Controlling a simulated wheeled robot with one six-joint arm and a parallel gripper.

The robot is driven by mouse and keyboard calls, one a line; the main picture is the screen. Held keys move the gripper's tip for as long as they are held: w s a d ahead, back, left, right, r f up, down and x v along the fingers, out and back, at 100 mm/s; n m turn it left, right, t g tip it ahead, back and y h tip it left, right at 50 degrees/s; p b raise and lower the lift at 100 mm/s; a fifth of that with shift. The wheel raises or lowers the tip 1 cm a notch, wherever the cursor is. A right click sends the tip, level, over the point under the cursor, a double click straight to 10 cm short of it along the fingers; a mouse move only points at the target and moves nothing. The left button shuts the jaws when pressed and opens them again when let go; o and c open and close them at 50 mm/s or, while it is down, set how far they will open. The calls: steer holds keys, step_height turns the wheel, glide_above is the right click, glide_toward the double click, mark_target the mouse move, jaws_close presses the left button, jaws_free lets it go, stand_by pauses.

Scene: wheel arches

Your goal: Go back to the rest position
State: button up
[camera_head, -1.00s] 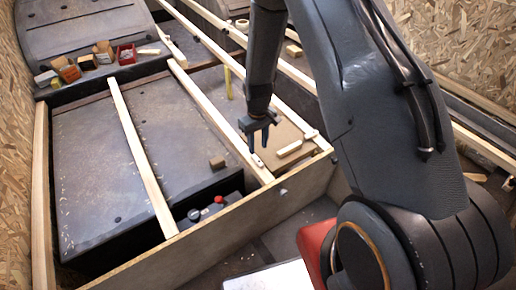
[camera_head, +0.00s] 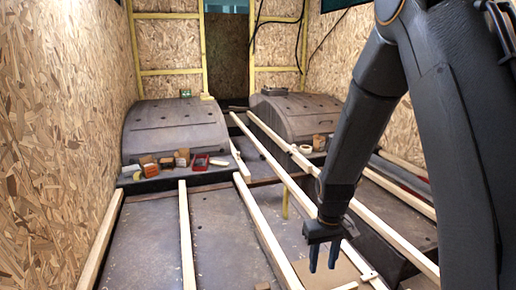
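My gripper (camera_head: 322,258) hangs from my arm at the lower right of the head view, fingers pointing down. Its two blue-grey fingers stand a little apart with nothing seen between them. It is above the framed floor, close to a long wooden beam and a brown board (camera_head: 334,276). My arm fills the right side of the view and hides part of the right wall and floor.
Two grey wheel arches (camera_head: 178,128) and (camera_head: 297,115) stand at the back. Wooden beams (camera_head: 262,230) run lengthwise over the floor. Chipboard walls (camera_head: 62,100) bound the space. A dark doorway (camera_head: 226,60) is at the back.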

steer(key=s+r+m+p, duration=0.2)
steer(key=s+r+p, duration=0.1)
steer(key=s+r, duration=1.2)
steer(key=s, duration=0.2)
steer(key=shift+s+d+r+p, duration=0.3)
steer(key=shift+s+r+p, duration=0.05)
steer(key=shift+c, duration=0.6)
